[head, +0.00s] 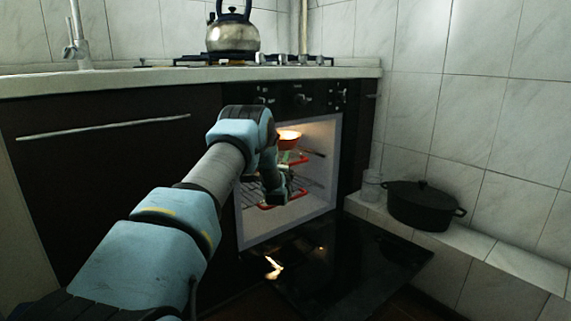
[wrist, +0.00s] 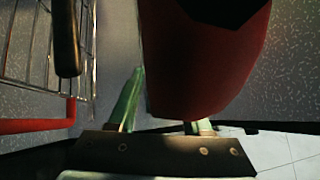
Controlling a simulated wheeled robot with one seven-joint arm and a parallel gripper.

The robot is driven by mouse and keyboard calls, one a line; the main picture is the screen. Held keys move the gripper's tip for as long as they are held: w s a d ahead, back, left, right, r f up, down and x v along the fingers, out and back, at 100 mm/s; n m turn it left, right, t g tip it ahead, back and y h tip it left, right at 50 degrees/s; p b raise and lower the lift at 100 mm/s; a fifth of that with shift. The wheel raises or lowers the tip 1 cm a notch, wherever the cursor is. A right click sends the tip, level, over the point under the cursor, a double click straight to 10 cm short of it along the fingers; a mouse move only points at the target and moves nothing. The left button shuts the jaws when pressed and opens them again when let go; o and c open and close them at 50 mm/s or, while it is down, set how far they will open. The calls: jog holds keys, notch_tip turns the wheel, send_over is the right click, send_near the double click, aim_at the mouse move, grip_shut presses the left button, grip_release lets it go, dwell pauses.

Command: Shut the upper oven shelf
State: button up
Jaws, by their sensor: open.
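The oven (head: 333,175) stands open and lit, with its dark door (head: 345,265) folded down. The upper oven shelf (head: 315,152) shows partly behind my arm, with a red front edge. In the head view my wrist largely hides the gripper inside the oven opening.
A lower wire shelf with a red edge (head: 268,207) sits below. A wire rack with a red bar (wrist: 35,126) is at left in the wrist view. A black lidded pot (head: 425,205) stands on the tiled ledge at right. A kettle (head: 232,36) is on the hob.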

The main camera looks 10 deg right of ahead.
jog(key=p+v, duration=0.3)
jog(key=v, duration=0.7)
jog(key=shift+s, duration=0.35)
jog(key=shift+a, duration=0.2)
